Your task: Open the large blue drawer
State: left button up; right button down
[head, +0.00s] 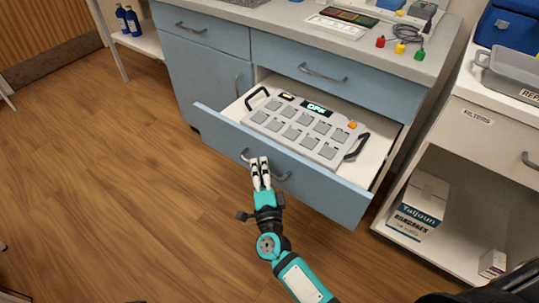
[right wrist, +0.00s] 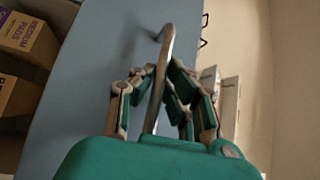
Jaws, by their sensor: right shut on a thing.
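The large blue drawer (head: 330,184) is pulled well out from the blue cabinet in the head view. Its metal handle (head: 283,177) is on the front panel. My right gripper (head: 260,172) is at that handle, with its fingers shut on it. In the right wrist view the handle (right wrist: 168,50) runs between the two fingers, against the drawer's blue front (right wrist: 90,85). A grey device (head: 303,130) with several square buttons, black handles and a display reading OFF lies in the drawer. My left gripper is not in view.
Above are two shut blue drawers, left (head: 205,30) and right (head: 340,78), under a grey counter (head: 300,22). At right a white shelf unit (head: 465,150) holds a Taljoun box (head: 418,207). The wooden floor (head: 130,190) in front is clear.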

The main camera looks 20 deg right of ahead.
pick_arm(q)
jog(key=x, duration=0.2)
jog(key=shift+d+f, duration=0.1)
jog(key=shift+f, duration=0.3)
pick_arm(e)
jog(key=s+a, duration=0.4)
jog(key=a, duration=0.1)
jog(key=shift+f, duration=0.35)
jog(key=shift+s, duration=0.1)
jog(key=c, duration=1.5)
grip_release()
jog(key=shift+o, duration=0.6)
jog(key=shift+r, duration=0.2)
jog(key=s+a+f, duration=0.1)
jog(key=s, duration=1)
jog(key=shift+s+a+f, duration=0.15)
jog(key=shift+s+f, duration=0.15)
jog(key=shift+s, duration=0.1)
